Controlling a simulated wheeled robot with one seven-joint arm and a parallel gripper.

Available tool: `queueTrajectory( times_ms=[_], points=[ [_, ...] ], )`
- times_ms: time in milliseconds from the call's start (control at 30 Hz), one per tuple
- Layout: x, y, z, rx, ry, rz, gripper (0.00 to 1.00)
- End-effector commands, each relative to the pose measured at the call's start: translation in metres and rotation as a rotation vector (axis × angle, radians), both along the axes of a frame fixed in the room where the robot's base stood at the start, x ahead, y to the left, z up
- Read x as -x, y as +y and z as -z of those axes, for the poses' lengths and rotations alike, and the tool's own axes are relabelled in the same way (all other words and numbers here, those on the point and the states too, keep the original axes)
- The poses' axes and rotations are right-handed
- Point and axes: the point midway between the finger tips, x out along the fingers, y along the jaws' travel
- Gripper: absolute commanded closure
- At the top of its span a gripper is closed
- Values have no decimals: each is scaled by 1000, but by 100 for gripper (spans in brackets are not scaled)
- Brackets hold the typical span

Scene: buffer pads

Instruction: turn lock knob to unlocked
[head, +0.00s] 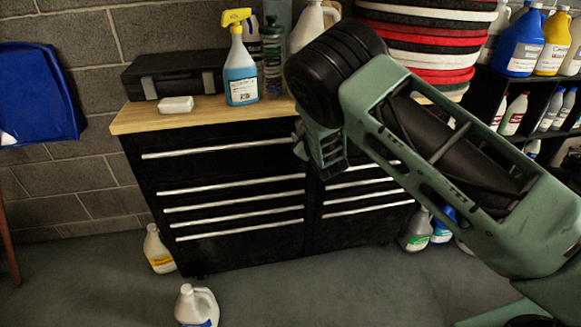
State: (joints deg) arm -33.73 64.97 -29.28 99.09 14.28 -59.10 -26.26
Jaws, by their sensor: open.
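A black tool cabinet (215,165) with a wooden top and silver drawer handles stands against the wall. I cannot make out a lock knob on its front; part of the cabinet's middle is hidden behind my arm. My gripper (326,168) shows as a green shape below the black wrist. It is in front of the upper middle of the cabinet, between the left and right drawer columns. It is open, and I see nothing held in it. Its fingertips are hard to make out, and I cannot tell whether it touches the cabinet.
Stacked red, white and black pads (428,40) are behind my arm. Jugs stand on the floor (110,285) by the cabinet and in front.

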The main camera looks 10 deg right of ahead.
Motion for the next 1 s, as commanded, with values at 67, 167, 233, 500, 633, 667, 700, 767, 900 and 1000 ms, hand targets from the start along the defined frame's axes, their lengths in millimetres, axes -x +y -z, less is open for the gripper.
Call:
queueTrajectory(
  times_ms=[67, 167, 233, 500, 633, 667, 700, 767, 900, 1000],
  points=[
    [0, -3, -6, -111, 1, 4, 48],
    [0, -3, -5, -254, 1, 4, 48],
    [0, -4, -6, -352, 0, 4, 48],
    [0, -4, -5, -714, -1, 5, 48],
    [0, -4, -4, -866, -1, 5, 48],
    [0, -4, -3, -899, 0, 5, 48],
    [0, -4, -3, -941, 0, 7, 48],
    [1, -4, -2, -997, -1, 5, 48],
    [25, -6, 3, -989, 0, 6, 48],
    [43, -9, 4, -987, 0, 7, 48]
  ],
)
